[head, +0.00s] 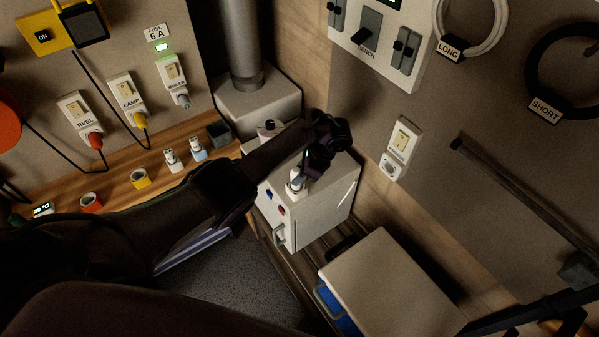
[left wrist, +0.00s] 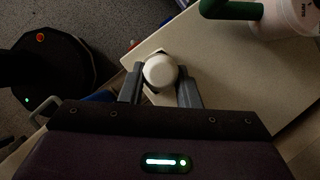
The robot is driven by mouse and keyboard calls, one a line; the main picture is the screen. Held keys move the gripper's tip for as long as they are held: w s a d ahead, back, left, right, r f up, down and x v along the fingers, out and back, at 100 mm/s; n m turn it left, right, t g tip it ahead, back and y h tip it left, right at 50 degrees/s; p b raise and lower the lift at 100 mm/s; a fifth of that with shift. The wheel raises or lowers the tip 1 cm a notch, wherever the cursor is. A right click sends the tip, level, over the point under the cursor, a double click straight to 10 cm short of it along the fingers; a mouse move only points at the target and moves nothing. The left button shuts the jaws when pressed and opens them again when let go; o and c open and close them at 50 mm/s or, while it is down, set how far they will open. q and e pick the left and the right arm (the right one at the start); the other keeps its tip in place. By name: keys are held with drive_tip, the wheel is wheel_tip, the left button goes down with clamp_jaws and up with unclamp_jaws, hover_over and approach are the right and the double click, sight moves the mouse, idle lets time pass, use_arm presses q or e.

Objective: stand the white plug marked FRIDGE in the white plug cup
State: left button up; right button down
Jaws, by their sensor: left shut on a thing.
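My left gripper (head: 304,178) reaches over a white cabinet (head: 325,213) and is shut on a small white plug (head: 296,184). In the left wrist view the white plug (left wrist: 160,71) shows as a round white body between the two grey fingers (left wrist: 161,88), above a pale flat top. Its FRIDGE marking cannot be read. Two white pieces with labels, one (head: 171,160) and another (head: 198,149), stand on the wooden shelf. I cannot tell which thing is the white plug cup; my arm hides part of the shelf and cabinet. My right gripper is not seen.
The shelf (head: 120,190) also holds an orange cup (head: 91,202), a yellow cup (head: 140,179) and a dark cup (head: 218,131). A white wall socket (head: 402,145) is right of the cabinet. A pale-topped box (head: 390,285) stands in front. A metal pipe (head: 239,45) rises behind.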

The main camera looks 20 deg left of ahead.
use_arm(q)
drive_tip(key=shift+f+b, duration=1.05)
drive_tip(key=shift+f, duration=0.3)
drive_tip(key=o, duration=1.1)
drive_tip(key=shift+r, duration=0.1)
drive_tip(key=shift+c, duration=0.2)
drive_tip(key=s+p+v, duration=0.1)
drive_tip(key=p+v, duration=0.4)
drive_tip(key=v, duration=0.2)
drive_tip(key=shift+w+d+r, duration=0.2)
drive_tip(key=shift+w+r, duration=0.15)
drive_tip(key=shift+w, duration=0.2)
